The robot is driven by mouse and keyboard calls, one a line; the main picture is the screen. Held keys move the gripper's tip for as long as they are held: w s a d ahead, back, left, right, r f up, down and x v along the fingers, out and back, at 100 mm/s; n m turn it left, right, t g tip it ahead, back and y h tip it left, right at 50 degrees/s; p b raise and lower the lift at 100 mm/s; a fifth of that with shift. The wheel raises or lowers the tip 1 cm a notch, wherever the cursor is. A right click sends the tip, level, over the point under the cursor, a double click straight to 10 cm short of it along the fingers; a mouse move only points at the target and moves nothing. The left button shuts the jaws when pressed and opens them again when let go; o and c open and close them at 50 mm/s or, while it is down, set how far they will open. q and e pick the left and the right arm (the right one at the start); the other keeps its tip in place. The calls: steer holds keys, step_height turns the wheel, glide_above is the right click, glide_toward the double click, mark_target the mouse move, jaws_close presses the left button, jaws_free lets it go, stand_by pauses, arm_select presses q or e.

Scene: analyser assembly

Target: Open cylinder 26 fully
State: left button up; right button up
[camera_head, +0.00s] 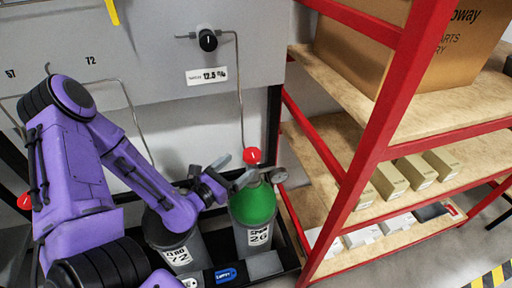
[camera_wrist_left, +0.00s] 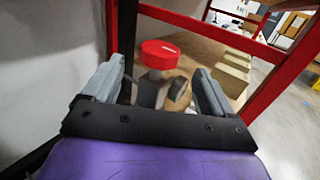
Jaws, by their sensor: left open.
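Cylinder 26 (camera_head: 254,212) is grey with a green shoulder and stands upright in a dark rack, its label facing me. Its red valve knob (camera_head: 252,156) sits on top. My left gripper (camera_head: 236,170) is at the valve, with the knob showing just beyond its fingers. In the left wrist view the gripper (camera_wrist_left: 160,88) is open, one grey finger on each side. The red knob (camera_wrist_left: 160,54) appears between and beyond the fingertips, with the grey valve body below it. I cannot tell whether a finger touches the valve. My right gripper is not in view.
Cylinder 72 (camera_head: 182,250) stands left of cylinder 26, partly behind my left arm. A red-framed shelf (camera_head: 372,150) with several boxes is close on the right. The grey wall panel has a black regulator knob (camera_head: 208,40), and a thin pipe runs down towards cylinder 26.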

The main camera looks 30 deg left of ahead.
mark_target(255, 152)
arm_select(q)
steer(key=w, duration=0.6)
steer(key=w+d, duration=0.1)
steer(key=w, duration=0.2)
steer(key=shift+w+f, duration=0.1)
steer(key=c, duration=1)
